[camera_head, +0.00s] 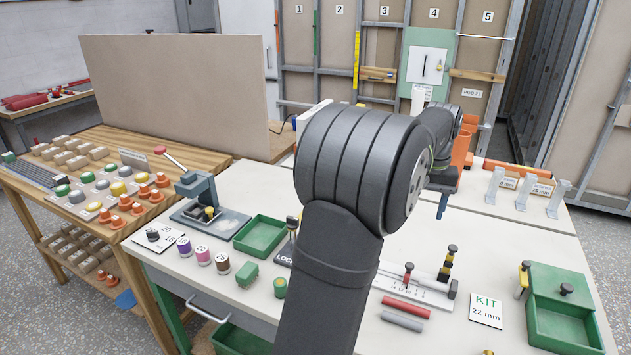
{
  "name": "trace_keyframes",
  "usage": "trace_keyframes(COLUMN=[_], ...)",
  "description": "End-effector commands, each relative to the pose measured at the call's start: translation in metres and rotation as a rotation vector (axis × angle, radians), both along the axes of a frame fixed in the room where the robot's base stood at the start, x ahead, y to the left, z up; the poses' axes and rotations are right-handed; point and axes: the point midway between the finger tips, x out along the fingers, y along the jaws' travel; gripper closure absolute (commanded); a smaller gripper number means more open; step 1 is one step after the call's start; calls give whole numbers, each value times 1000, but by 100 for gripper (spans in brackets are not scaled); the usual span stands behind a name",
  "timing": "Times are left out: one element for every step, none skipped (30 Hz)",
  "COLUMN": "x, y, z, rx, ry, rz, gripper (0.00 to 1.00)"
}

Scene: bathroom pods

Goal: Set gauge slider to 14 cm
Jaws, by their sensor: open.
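The gauge (428,295) is a pale bar with small printed marks, lying on the white bench right of my arm. A black-knobbed post (449,262) stands near its right end and looks like the slider. A red-topped post (407,273) stands near its left end. The numbers are too small to read, so the slider's setting cannot be told. My gripper (442,208) points down behind and above the gauge, apart from it. It is open and empty; my arm hides part of the bench left of the gauge.
A red rod and a grey rod (402,321) lie in front of the gauge. A KIT 22 mm card (486,311) and green box (562,338) are to its right. White brackets (522,195) stand behind. A green tray (261,235) and spools are left.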

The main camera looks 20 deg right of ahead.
Motion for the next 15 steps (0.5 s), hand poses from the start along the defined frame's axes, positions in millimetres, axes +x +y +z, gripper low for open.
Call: trace_keyframes(x=[0,0,0,0,0,0,0,0,0,0,0,0,0,0,0], y=[0,0,0,1,1,1,1,1,1,1,1,1,1,1,1], z=[1,1,1,1,-1,-4,-7,-10,-16,-21,-27,-35,-41,-48,-57], rx=[-1,0,0,0,0,1,1,2,3,3,3,4,3,5,3], ry=[-1,0,0,0,0,1,1,1,2,2,3,3,3,3,3], rz=[41,62,84,96,102,105,106,105,105,104,104,104,104,104,104], gripper=[51,55,55,55,55,55,55,55,55,55,55,55,55,55,55])
